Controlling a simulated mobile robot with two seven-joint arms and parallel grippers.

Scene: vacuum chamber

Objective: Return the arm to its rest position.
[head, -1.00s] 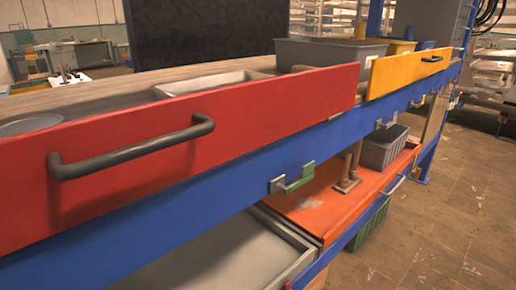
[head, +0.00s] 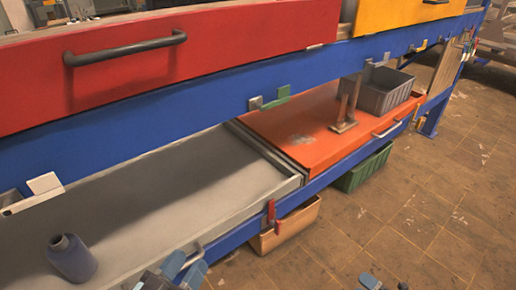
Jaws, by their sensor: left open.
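My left gripper (head: 183,270) shows at the bottom edge of the head view, in front of the grey lower drawer and near its handle. Its blue-grey fingers are apart and I see nothing between them. Most of the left arm is outside the picture. Small blue-grey and dark parts, probably of my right gripper (head: 384,284), show at the bottom edge farther right, over the floor. Too little of them shows to tell their state.
A dark blue bottle (head: 72,258) stands in the grey drawer (head: 190,185). An orange surface (head: 300,125) carries a grey bin (head: 380,93). Red (head: 200,45) and yellow (head: 400,12) drawer fronts are above the blue beam (head: 150,112). Tiled floor (head: 430,215) lies open at right.

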